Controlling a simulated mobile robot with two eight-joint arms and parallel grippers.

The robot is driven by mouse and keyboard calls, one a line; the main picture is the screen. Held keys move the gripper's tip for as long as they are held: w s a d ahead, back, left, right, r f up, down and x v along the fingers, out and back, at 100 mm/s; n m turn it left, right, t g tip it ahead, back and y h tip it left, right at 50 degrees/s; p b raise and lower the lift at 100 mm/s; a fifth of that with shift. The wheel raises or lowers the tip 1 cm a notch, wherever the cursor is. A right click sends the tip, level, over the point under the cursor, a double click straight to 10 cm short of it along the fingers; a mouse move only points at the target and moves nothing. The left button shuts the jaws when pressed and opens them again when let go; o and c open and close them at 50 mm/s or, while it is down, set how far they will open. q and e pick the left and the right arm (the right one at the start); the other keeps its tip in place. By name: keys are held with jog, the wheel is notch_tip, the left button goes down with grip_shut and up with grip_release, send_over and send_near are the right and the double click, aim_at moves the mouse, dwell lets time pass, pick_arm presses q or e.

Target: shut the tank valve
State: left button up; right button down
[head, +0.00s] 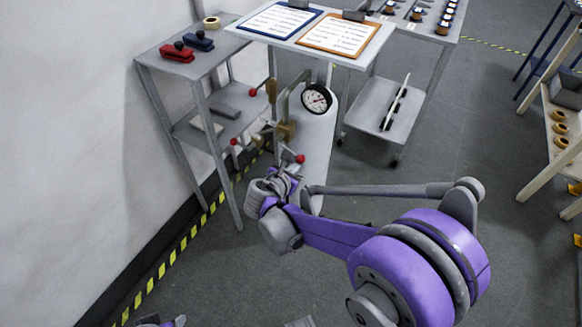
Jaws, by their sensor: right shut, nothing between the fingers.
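The pale grey tank (318,135) stands upright under the clipboard shelf, with a round pressure gauge (317,98) near its top. Its brass valve (287,131) is on the left side, with thin spokes ending in red knobs (253,92), (234,141), (300,158). My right gripper (281,172) is shut and empty, just below the valve and close to the lowest right red knob. I cannot tell whether it touches the spoke. My wrist hides the tank's lower part. A bit of my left gripper (168,321) shows at the bottom edge; its jaws are unclear.
A grey rack (195,66) with red and blue staplers and a tape roll stands left of the tank, against the wall. A shelf with two clipboards (340,36) overhangs the tank. A wheeled cart (385,105) stands behind. Floor (450,140) at right is clear.

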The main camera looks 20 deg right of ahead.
jog(key=shift+s+d+r+n+g+h+p, duration=0.2)
jog(key=shift+r+n+g+h, duration=0.1)
jog(key=shift+r+n+g, duration=0.25)
jog(key=shift+s+d+r+n+g+h+p, duration=0.1)
jog(key=shift+r+n+g+h+p, duration=0.2)
jog(key=shift+r, duration=0.3)
pick_arm(q)
jog(key=shift+r, duration=0.9)
pick_arm(e)
jog(key=shift+s+d+r, duration=0.1)
jog(key=shift+s+r, duration=0.05)
jog(key=shift+r, duration=0.5)
jog(key=shift+f, duration=0.45)
pick_arm(q)
jog(key=shift+s+a+f, duration=0.1)
jog(key=shift+s+f, duration=0.35)
jog(key=shift+s, duration=0.25)
pick_arm(e)
jog(key=s+a+r, duration=0.2)
jog(key=s+a, duration=0.3)
jog(key=a, duration=0.2)
jog(key=shift+s+a, duration=0.3)
